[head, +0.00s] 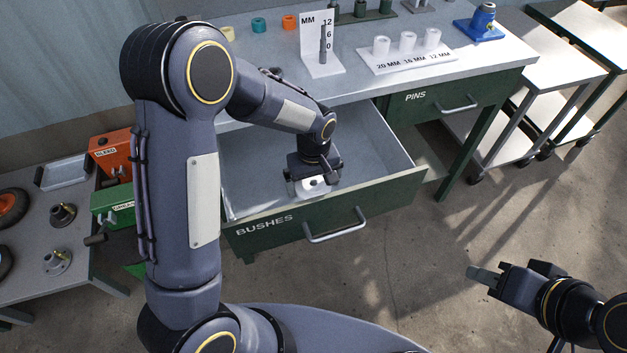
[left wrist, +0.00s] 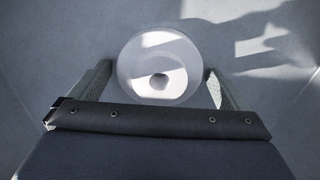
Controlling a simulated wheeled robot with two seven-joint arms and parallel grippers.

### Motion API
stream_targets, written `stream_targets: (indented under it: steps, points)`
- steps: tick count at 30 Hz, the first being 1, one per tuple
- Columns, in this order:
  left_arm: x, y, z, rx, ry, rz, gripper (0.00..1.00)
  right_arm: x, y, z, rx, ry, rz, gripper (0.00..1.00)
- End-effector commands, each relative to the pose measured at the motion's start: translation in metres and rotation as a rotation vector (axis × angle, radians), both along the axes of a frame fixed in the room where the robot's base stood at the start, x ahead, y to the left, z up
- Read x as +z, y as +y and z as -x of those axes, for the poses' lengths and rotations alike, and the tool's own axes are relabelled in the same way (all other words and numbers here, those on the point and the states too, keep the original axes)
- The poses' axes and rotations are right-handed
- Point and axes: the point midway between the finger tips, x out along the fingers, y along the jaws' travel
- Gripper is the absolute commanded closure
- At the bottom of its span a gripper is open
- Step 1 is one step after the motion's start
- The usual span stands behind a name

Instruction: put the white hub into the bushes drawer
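The white hub (head: 314,188) is a round white piece with a dark hole, inside the open bushes drawer (head: 385,190) near its front wall. In the left wrist view the hub (left wrist: 160,60) shows face-on over the drawer's grey floor. My left gripper (head: 315,180) reaches down into the drawer with a finger on either side of the hub. Narrow gaps show between the fingers (left wrist: 160,88) and the hub, so the gripper looks open around it. My right gripper (head: 483,274) is away from the bench at lower right, seen side-on; its opening cannot be told.
The pins drawer (head: 425,112) is closed beside the bushes drawer. The benchtop holds a size card (head: 312,60), a labelled white plate (head: 400,63) with white cylinders, and a blue item (head: 482,22).

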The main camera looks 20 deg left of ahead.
Motion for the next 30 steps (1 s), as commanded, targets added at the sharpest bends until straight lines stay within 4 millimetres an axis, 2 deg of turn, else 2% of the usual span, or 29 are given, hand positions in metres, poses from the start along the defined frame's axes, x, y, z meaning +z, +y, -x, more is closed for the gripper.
stream_targets:
  steps: [5, 10, 22, 27, 30]
  points:
    - [0.000, 0.000, 0.000, 0.000, 0.000, 0.000, 0.03, 0.000, 0.000, 0.000, 0.000, 0.000, 0.000, 0.66]
    - [0.012, 0.000, -0.001, 0.000, -0.002, 0.000, 0.03, 0.004, 0.000, 0.000, 0.000, 0.000, 0.000, 0.66]
    - [0.094, 0.000, -0.001, 0.001, -0.005, 0.002, 0.03, 0.016, 0.000, 0.000, 0.000, 0.000, 0.000, 0.66]
    - [0.116, 0.000, 0.000, -0.001, -0.003, 0.001, 0.03, 0.019, 0.000, 0.000, 0.000, 0.000, 0.000, 0.66]
    - [0.122, 0.000, 0.000, 0.000, -0.001, 0.000, 0.03, 0.019, 0.000, 0.000, 0.000, 0.000, 0.000, 0.66]
